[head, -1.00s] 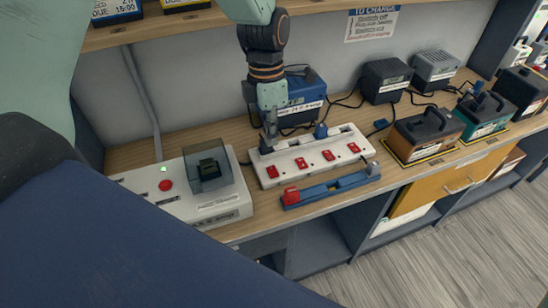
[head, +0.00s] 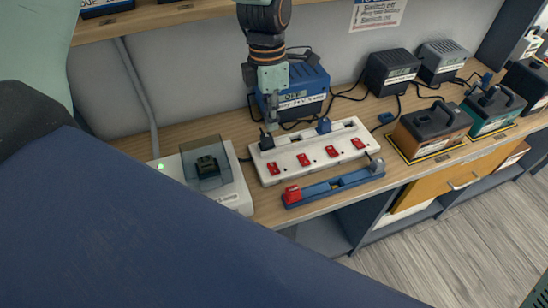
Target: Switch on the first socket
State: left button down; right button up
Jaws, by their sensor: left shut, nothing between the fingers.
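A white power strip (head: 318,149) lies on the bench with several sockets and a row of red switches along its front side. The leftmost red switch (head: 273,168) is in front of the first socket, which has a black plug (head: 266,141) in it. A blue plug (head: 323,126) sits farther right on the strip. My left gripper (head: 271,127) points down, shut and empty, at the strip's left end by the black plug, behind the leftmost switch. I cannot tell whether it touches anything. My right gripper is out of view.
A blue bar with a red end (head: 335,187) lies in front of the strip. A white box with a clear cover (head: 208,167) stands left. A blue charger (head: 303,93) is behind my gripper. Brown (head: 427,131) and green (head: 489,108) batteries stand right, with cables between.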

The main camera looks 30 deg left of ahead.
aim_at(275, 172)
pick_arm(q)
jog(key=f, duration=0.4)
jog(key=f+b, duration=0.1)
jog(key=f, duration=0.4)
jog(key=d+f, duration=0.1)
jog(key=f, duration=0.3)
jog(key=shift+s+f, duration=0.3)
jog(key=shift+f, duration=0.25)
jog(key=shift+s, duration=0.1)
jog(key=shift+d, duration=0.1)
jog(key=shift+f, duration=0.25)
jog(key=shift+r, duration=0.1)
